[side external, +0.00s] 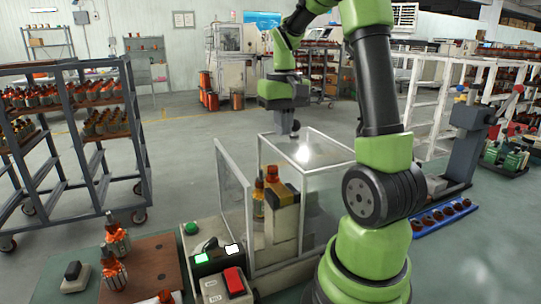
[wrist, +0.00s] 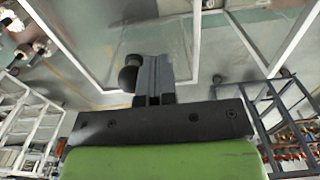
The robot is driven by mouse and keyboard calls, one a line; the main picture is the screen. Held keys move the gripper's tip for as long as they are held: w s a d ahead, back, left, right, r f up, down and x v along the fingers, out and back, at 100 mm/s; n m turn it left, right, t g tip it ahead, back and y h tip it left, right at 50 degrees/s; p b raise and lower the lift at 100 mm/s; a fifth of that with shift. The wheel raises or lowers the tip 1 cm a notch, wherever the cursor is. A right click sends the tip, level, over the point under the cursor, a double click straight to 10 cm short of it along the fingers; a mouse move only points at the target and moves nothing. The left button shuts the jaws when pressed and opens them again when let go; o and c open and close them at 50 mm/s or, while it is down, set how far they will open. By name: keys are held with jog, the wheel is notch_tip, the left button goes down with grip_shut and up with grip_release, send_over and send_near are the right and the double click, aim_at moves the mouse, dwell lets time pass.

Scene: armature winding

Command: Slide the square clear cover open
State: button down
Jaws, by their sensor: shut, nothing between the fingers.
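The square clear cover (side external: 328,150) is a see-through box with pale edges over the winding machine (side external: 282,215) in the side view. Its pale frame and clear panes also show in the wrist view (wrist: 93,88). A separate-looking framed clear panel (side external: 235,200) stands upright at its left. My gripper (side external: 288,128) points down at the cover's upper back left. In the wrist view my gripper (wrist: 152,65) has its dark fingers together. A round black knob (wrist: 129,75) shows right beside them; I cannot tell whether they touch. Orange-topped armature parts (side external: 271,174) show inside the cover.
A wheeled rack (side external: 133,130) stands left. Open floor (side external: 185,150) lies behind.

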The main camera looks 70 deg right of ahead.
aim_at(298, 122)
jog(key=shift+s+d, duration=1.25)
jog(key=shift+w+a+r, duration=0.1)
jog(key=shift+w+r, duration=0.05)
jog(key=shift+r, duration=0.85)
jog(key=shift+w+a+r, duration=0.1)
jog(key=shift+r, duration=0.85)
jog(key=shift+w+a+r, duration=0.2)
jog(key=shift+r, duration=0.7)
jog(key=shift+w+a+r, duration=0.15)
jog(key=shift+a+r, duration=0.05)
jog(key=shift+r, duration=0.7)
jog(key=shift+a, duration=0.1)
jog(key=s+a+f+n+t+y, duration=0.1)
jog(key=s+a+n+t, duration=0.1)
jog(key=a, duration=0.9)
jog(key=s+a+f+n+t+y, duration=0.1)
jog(key=a+n+t, duration=0.2)
jog(key=a, duration=0.9)
jog(key=shift+s+a+t, duration=0.2)
jog(key=shift+s+t, duration=0.2)
jog(key=shift+t, duration=0.7)
